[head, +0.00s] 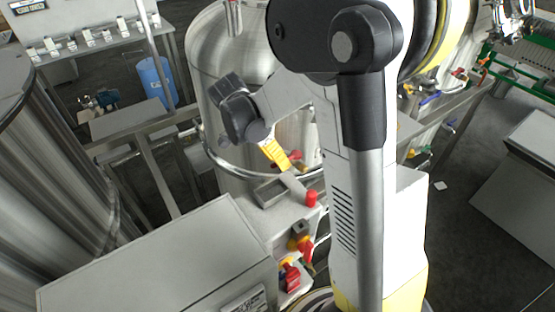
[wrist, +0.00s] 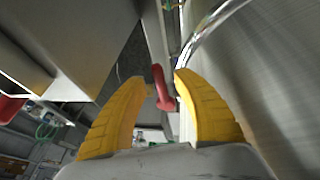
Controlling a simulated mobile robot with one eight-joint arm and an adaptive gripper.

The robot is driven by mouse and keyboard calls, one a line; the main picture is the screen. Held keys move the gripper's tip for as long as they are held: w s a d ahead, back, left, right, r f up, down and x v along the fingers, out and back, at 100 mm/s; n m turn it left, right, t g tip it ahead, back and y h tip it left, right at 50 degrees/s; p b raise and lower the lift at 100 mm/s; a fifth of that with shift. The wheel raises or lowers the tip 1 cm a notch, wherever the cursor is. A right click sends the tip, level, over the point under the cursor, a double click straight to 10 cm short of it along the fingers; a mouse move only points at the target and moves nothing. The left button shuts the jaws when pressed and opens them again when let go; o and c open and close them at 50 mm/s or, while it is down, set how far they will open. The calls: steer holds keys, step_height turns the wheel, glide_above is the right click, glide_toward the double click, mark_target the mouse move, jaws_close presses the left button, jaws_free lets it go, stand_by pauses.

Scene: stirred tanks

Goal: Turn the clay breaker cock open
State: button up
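My gripper (head: 284,166) points down beside the steel tank, its yellow fingers close to a red handle (head: 296,155). In the wrist view my gripper (wrist: 156,78) has its two fingers apart, with a red handle (wrist: 162,88) showing in the gap between the tips. The handle looks beyond or level with the tips; I cannot tell whether a finger touches it. Lower in the head view are a red knob (head: 312,198) and red-handled valves (head: 290,275). No readable label shows which is the clay breaker cock.
The steel tank (head: 222,50) with its shiny rail stands right behind my gripper. A grey box (head: 160,262) fills the lower left, and another large vessel (head: 50,190) stands at left. A blue container (head: 155,82) is farther back. Open floor shows at right.

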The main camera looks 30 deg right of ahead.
jaws_close()
steer(key=shift+s, duration=0.1)
steer(key=shift+s+d+n+t+b, duration=0.35)
steer(key=shift+s+n+t, duration=0.45)
steer(key=shift+n, duration=0.95)
steer(key=shift+s+d+n+t+b, duration=0.2)
steer(key=shift+s+d+n+t, duration=0.45)
steer(key=shift+n, duration=1.15)
steer(key=shift+s+d+n+t+b, duration=0.25)
steer(key=shift+s+n+t, duration=0.75)
steer(key=shift+n, duration=0.75)
steer(key=shift+s, duration=0.1)
